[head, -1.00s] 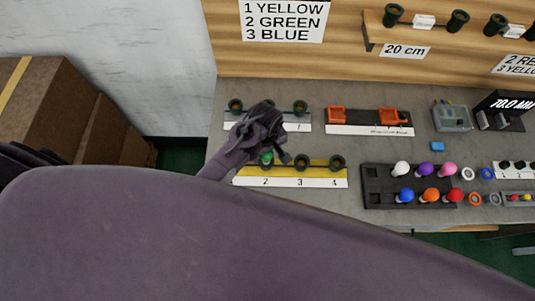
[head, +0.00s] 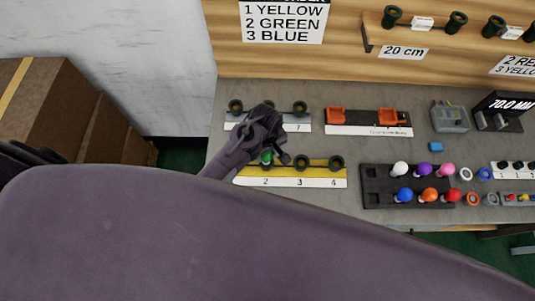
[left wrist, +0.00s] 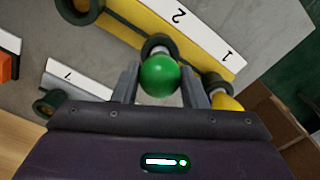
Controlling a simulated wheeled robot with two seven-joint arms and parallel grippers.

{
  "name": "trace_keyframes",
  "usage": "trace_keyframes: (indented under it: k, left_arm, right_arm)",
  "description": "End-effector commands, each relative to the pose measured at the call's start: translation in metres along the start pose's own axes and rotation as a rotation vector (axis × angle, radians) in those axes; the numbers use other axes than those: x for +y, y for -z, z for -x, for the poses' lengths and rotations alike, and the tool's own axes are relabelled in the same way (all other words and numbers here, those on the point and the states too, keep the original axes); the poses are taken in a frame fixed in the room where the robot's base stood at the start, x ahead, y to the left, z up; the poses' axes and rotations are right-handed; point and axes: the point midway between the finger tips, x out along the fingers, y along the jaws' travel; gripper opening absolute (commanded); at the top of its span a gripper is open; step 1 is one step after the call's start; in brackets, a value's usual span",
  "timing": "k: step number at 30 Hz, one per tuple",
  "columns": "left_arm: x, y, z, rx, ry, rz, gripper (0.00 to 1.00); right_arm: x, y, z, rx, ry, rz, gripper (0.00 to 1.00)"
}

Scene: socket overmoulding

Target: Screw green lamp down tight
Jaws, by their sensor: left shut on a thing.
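The green lamp (left wrist: 160,76) is a round green bulb at socket 2 (left wrist: 159,45) of the yellow strip (head: 314,172). It also shows partly under the gripper in the head view (head: 267,158). My left gripper (left wrist: 162,86) is shut on the green lamp, with one finger on each side of the bulb. In the head view the left gripper (head: 274,157) hides socket 1 and part of socket 2. How deep the lamp's base sits in the socket is hard to tell. My right gripper is not in view.
A yellow lamp (left wrist: 228,102) sits at socket 1, close beside one finger. Sockets 3 (head: 302,160) and 4 (head: 336,162) look empty. A white strip with sockets (head: 299,127) lies behind. A black tray (head: 375,199) with several coloured lamps stands to the right.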

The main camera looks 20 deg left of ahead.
Motion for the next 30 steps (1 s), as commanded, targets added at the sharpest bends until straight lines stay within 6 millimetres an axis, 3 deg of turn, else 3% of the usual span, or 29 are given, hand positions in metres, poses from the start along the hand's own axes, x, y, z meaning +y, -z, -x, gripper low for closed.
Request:
trace_keyframes:
  k: [5,12,22,30]
  left_arm:
    - [0.0,0.0,0.004,-0.001,0.002,-0.061,0.21]
    - [0.0,0.001,-0.001,0.001,0.0,-0.378,0.21]
    - [0.0,0.0,-0.001,0.0,0.0,-0.424,0.21]
    - [0.0,0.0,-0.001,0.0,0.0,-0.779,0.21]
  right_arm:
    - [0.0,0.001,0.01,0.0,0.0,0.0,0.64]
    - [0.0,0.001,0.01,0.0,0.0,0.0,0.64]
    - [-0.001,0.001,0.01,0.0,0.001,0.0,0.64]
    - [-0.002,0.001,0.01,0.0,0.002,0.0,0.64]
